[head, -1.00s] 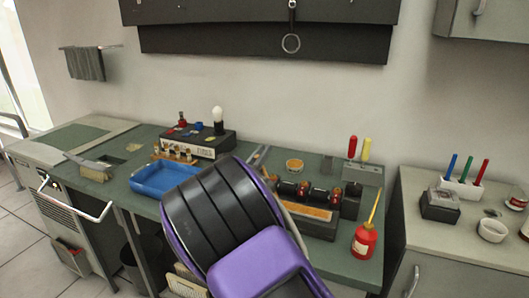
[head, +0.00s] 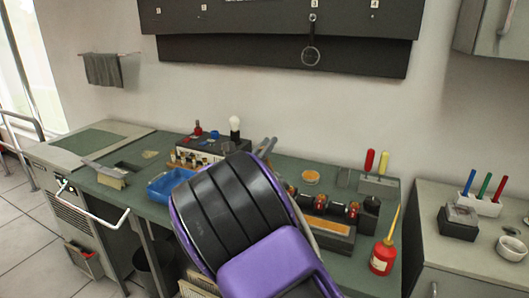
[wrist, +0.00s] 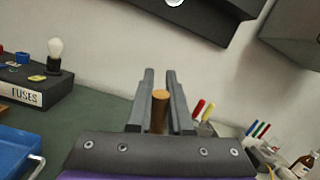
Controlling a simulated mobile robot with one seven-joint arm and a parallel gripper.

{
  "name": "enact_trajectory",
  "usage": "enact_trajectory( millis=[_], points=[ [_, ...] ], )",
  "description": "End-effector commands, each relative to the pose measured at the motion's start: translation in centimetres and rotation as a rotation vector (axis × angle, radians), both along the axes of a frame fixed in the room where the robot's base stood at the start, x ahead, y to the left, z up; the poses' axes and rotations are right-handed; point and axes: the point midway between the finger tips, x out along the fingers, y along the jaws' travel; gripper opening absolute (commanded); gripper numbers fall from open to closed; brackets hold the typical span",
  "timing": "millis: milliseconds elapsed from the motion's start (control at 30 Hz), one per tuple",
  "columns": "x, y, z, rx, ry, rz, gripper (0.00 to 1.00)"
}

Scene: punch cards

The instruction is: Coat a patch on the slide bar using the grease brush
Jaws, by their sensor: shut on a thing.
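My gripper shows in the wrist view (wrist: 160,78) with its two dark fingers around a brown, round-ended handle (wrist: 158,108), likely the grease brush's; its bristles are not visible. In the head view my gripper (head: 265,147) is small behind my dark and purple arm, above the back of the green bench. A black machine with dark rollers, red parts and an orange strip (head: 328,222) stands right of my arm, partly hidden by it. I cannot tell which part is the slide bar. A round tin with orange contents (head: 311,177) sits behind the machine.
A blue tray (head: 165,188) and a fuse box with a bulb (head: 205,148) are left of my arm. A red oil can (head: 384,256) with a tall spout stands at the bench's right end, near a screwdriver stand (head: 379,187). A bench brush (head: 108,176) lies far left.

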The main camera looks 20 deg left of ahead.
Motion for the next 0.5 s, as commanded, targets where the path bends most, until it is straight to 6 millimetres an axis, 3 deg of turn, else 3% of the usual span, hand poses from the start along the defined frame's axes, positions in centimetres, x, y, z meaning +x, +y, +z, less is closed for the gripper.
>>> enact_trajectory(
  millis=[200, 500],
  points=[
    [0.5, -0.7, 1.8, 0.001, -0.002, -0.008, 0.00],
    [0.6, -0.7, 2.1, 0.000, 0.000, -0.008, 0.00]
  ],
)
